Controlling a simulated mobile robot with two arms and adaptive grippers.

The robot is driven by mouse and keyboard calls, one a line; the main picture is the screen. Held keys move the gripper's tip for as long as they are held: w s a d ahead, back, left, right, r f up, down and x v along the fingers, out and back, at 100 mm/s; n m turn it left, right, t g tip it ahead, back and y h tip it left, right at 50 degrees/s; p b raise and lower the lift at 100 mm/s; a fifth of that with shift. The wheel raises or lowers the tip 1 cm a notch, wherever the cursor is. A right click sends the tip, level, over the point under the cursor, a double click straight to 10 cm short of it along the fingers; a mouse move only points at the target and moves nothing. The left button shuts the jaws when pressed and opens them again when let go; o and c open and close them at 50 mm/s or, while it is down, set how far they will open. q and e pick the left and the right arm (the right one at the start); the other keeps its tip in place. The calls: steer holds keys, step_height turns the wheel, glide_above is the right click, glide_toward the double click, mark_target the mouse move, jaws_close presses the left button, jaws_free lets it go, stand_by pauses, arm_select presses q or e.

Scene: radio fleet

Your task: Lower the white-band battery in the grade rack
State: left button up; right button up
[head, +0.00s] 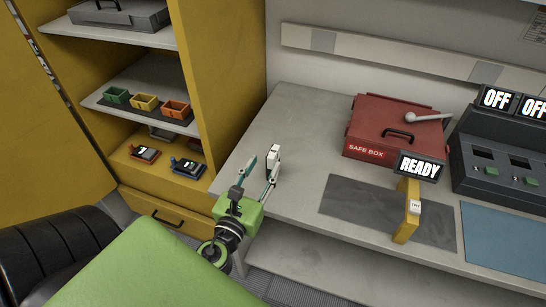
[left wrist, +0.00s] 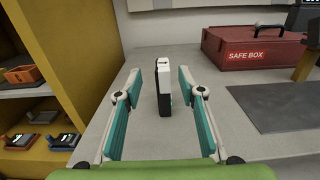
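A white-band battery (head: 273,159), a slim block with white and black faces, stands upright, apparently on the grey bench near its left end. In the left wrist view the battery (left wrist: 163,88) is between the fingers of my left gripper (left wrist: 160,92), with a gap on each side. In the head view my left gripper (head: 262,172) is open and empty over the bench. Green (head: 116,95), yellow (head: 145,102) and orange (head: 176,109) bins sit in a dark rack on the cabinet shelf at left. No label shows whether this is the grade rack. My right gripper is not in view.
A red safe box (head: 365,135) stands at the back of the bench (head: 288,115). A yellow post tester (head: 407,215) reading READY stands on a dark mat (head: 345,210). A grey console (head: 510,165) is at right. Devices (head: 188,167) lie lower in the yellow cabinet.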

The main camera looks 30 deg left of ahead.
mark_target(269, 159)
arm_select(q)
steer(key=shift+x, duration=0.9)
steer(key=shift+w+r+p, duration=0.15)
steer(key=shift+w+p, duration=0.2)
steer(key=shift+p, duration=0.05)
steer(key=p+x, duration=0.1)
steer(key=x, duration=0.2)
steer(key=shift+w, duration=0.3)
steer(key=shift+w+a+f, duration=0.1)
steer(key=shift+w+f, duration=0.15)
steer(key=shift+w, duration=0.15)
jaws_close()
